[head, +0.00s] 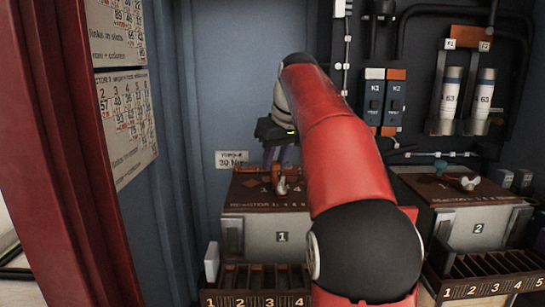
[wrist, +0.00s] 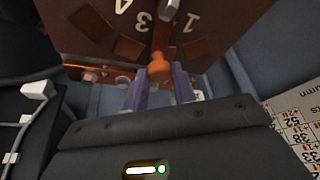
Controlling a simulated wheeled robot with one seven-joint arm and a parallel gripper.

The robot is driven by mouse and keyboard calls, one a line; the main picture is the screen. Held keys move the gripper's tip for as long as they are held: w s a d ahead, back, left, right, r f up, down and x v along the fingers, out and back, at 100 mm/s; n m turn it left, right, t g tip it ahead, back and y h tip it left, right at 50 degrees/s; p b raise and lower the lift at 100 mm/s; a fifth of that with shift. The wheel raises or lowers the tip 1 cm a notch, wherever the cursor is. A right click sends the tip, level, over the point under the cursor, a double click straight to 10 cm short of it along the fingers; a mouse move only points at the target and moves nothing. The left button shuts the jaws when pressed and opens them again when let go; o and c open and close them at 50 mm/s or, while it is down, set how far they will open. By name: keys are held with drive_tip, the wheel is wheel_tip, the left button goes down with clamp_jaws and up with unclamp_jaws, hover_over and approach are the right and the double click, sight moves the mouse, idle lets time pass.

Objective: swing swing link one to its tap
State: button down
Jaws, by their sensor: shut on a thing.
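Swing link one shows in the wrist view as a copper arm (wrist: 162,35) with a rounded copper knob end, below a silver fitting (wrist: 170,8). My gripper (wrist: 160,78) has its two purple fingers on either side of the knob and is shut on it. The link lies over a brown terminal board (wrist: 205,45) with the marks 4, 3 and 1. In the head view my gripper (head: 278,158) reaches down over the board on box 1 (head: 265,238). My red arm hides the board's right side. Whether the link touches a tap cannot be told.
Box 2 (head: 470,235) with a similar board stands at the right. Slotted racks with numbered fronts stand before both boxes (head: 255,299) (head: 490,285). A blue wall and red post (head: 70,150) bound the left. Fuses and breakers (head: 385,98) are on the back wall.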

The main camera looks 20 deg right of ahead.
sight(290, 182)
drive_tip(key=d+m, duration=0.1)
drive_tip(key=m+h+p, duration=0.1)
drive_tip(key=shift+s+d+r+m, duration=0.15)
drive_tip(key=shift+s+d+m, duration=0.2)
drive_tip(key=shift+m, duration=0.05)
drive_tip(key=shift+s+d+m+h+p, duration=0.45)
drive_tip(key=shift+d+m, duration=0.2)
drive_tip(key=shift+m, duration=0.35)
drive_tip(key=c, duration=1.1)
unclamp_jaws()
drive_tip(key=shift+c, duration=0.2)
drive_tip(key=p+v, duration=0.1)
drive_tip(key=v, duration=0.6)
drive_tip(key=shift+r+p, duration=0.3)
drive_tip(key=shift+p, duration=0.1)
drive_tip(key=shift+s, duration=0.1)
